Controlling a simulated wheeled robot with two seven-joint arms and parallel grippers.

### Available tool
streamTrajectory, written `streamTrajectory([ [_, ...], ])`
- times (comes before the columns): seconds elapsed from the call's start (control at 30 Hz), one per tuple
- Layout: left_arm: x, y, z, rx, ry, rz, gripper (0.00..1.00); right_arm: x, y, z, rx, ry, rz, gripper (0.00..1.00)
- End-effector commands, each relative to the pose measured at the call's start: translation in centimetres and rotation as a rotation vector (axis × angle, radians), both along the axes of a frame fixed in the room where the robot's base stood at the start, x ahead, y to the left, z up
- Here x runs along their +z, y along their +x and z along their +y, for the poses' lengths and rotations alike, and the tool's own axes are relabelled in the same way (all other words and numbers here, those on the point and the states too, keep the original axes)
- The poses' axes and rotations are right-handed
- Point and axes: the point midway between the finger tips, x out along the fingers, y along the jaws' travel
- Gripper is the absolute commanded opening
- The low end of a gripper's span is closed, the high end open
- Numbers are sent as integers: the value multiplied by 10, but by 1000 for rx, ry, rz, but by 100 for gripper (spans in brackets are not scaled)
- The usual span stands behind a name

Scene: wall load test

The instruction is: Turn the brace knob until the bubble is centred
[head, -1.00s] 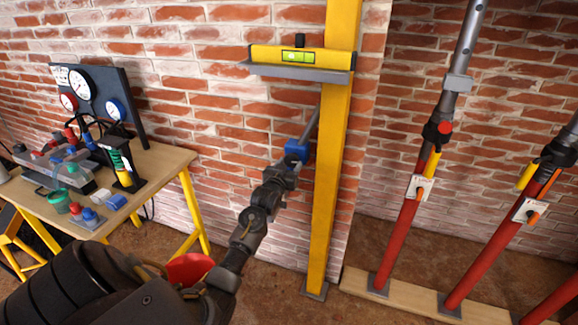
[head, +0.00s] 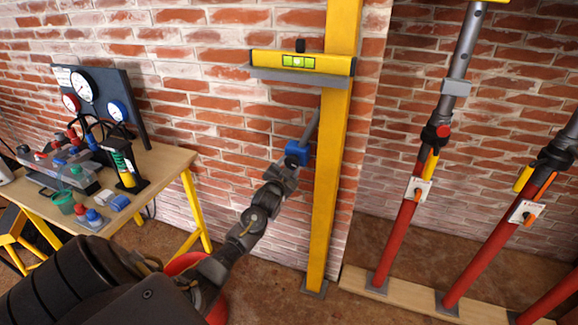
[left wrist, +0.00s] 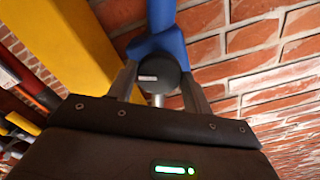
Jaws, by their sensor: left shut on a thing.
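The yellow spirit level (head: 335,67) rests on a grey ledge (head: 297,77) at the yellow post (head: 329,190). Its green vial (head: 298,62) shows in the head view, but the bubble is too small to place exactly. In the left wrist view the blue knob (left wrist: 162,44) and a dark round part with a white mark show between the fingers (left wrist: 158,88).
A wooden bench (head: 160,165) with yellow legs stands at the left, carrying a gauge panel (head: 98,97), tools and cups. Red and grey props (head: 405,225) stand on a plank at the right. The brick wall is close behind the post. A red bucket shows behind my left arm.

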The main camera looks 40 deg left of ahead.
Motion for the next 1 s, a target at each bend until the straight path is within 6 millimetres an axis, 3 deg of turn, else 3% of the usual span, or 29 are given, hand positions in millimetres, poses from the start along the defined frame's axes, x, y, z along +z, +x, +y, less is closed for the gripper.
streamTrajectory([
  [0.7,0,0,0,1,73,25,27,3,0,-11,3,-14,2,47],
  [0.73,0,0,0,1,73,25,54,3,0,-11,3,-14,2,47],
  [0.87,0,0,0,1,72,25,71,3,0,-11,3,-14,2,47],
  [1.0,0,0,0,1,72,25,72,3,0,-11,3,-13,1,47],
])
